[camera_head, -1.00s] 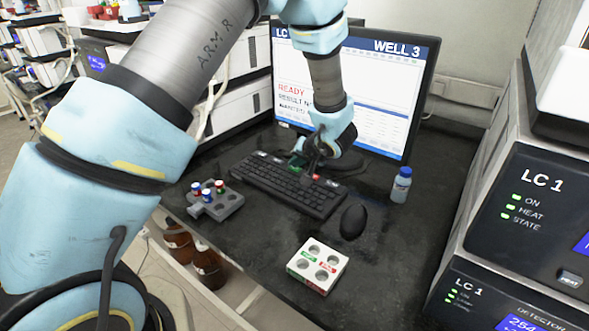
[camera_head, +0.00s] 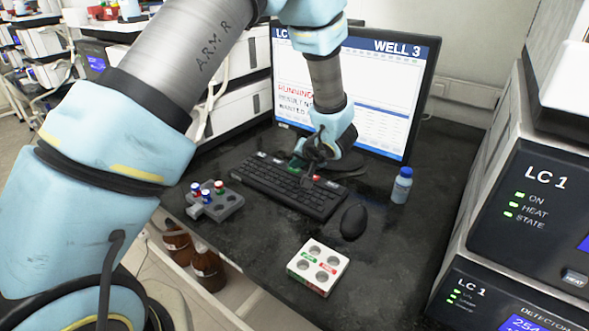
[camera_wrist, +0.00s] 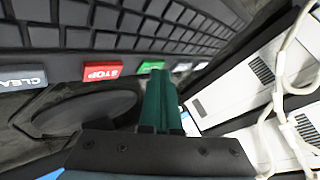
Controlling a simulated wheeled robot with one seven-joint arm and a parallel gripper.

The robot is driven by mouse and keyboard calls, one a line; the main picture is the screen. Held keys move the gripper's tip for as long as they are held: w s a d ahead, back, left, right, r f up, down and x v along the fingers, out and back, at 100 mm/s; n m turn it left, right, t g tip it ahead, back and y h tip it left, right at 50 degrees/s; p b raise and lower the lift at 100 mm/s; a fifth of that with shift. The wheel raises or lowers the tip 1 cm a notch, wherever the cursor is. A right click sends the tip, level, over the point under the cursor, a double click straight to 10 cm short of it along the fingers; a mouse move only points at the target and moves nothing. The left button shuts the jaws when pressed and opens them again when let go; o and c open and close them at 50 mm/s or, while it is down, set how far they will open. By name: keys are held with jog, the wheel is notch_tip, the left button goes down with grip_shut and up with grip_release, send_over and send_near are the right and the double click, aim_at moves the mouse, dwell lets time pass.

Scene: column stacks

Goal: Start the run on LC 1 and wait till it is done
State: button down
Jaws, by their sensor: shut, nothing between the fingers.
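The monitor (camera_head: 385,75) shows "WELL 3" and "RUNNING" in red, with lines starting "RESULT" and "WANTED" partly hidden by my arm. The black keyboard (camera_head: 270,190) lies in front of it. In the wrist view, along one keyboard edge, are a red STOP key (camera_wrist: 102,72), a green key (camera_wrist: 149,66) and a grey CLEAR key (camera_wrist: 22,79). My gripper (camera_wrist: 160,78) is shut and empty, its dark green fingertips at the green key; contact is unclear. It also shows over the keyboard's back edge in the head view (camera_head: 297,168). The LC 1 unit (camera_head: 530,210) at right has green ON, HEAT and STATE lights.
A black mouse (camera_head: 353,221) lies right of the keyboard, with a blue-capped bottle (camera_head: 401,187) beyond. A white rack (camera_head: 318,265) stands at the front. A grey rack (camera_head: 222,207) with several capped vials is at left. The right bench is mostly clear.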

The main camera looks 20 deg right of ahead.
aim_at(296, 172)
jog(key=shift+r, duration=0.8)
jog(key=shift+r+p, duration=0.35)
jog(key=shift+r, duration=2.15)
